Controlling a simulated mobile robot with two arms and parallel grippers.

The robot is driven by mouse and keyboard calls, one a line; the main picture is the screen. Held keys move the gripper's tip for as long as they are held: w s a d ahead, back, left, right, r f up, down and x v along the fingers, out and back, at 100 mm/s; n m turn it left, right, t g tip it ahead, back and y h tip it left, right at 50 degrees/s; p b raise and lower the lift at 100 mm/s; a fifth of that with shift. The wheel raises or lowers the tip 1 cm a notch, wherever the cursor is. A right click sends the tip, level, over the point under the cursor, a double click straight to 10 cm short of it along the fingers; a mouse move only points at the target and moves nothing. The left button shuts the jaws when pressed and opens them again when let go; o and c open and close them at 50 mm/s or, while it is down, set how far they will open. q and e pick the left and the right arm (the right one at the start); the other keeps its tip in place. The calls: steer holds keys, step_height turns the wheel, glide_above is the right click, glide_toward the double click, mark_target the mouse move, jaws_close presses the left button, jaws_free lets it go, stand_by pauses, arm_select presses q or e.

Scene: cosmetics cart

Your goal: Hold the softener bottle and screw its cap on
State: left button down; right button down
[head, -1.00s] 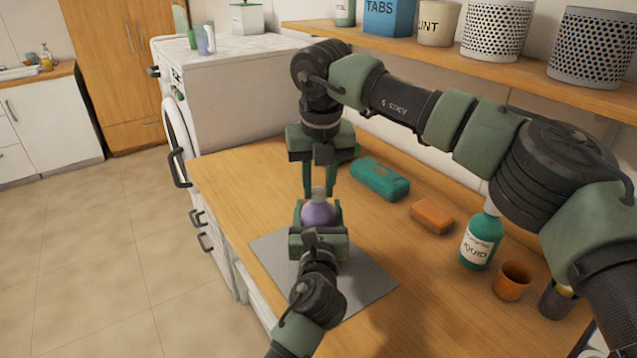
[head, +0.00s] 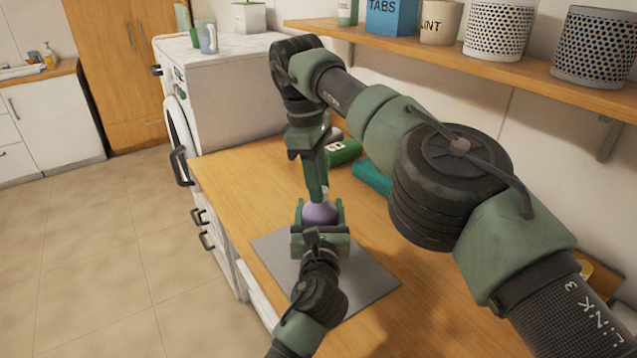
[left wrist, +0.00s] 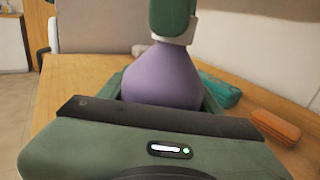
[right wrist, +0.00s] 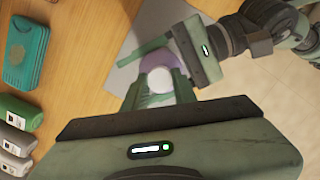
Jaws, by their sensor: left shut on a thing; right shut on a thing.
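The purple softener bottle (head: 319,213) stands upright over the grey mat (head: 372,284), with its lower part hidden by my left gripper. My left gripper (head: 319,216) is shut around its body from the near side. The bottle's rounded shoulder shows in the left wrist view (left wrist: 160,78). My right gripper (head: 322,194) points down from above, shut on the white cap (right wrist: 160,80) at the bottle's top. The cap sits over the neck, in line with the bottle; the thread is hidden, so I cannot tell how tight it is.
A teal case (right wrist: 27,52) and a green container (head: 343,152) lie toward the wall. An orange block (left wrist: 276,127) lies to the right. The shelf (head: 470,70) with tubs is above. My right arm covers much of the table's right side.

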steer(key=c, duration=1.1)
jaws_free()
steer(key=shift+c, duration=0.5)
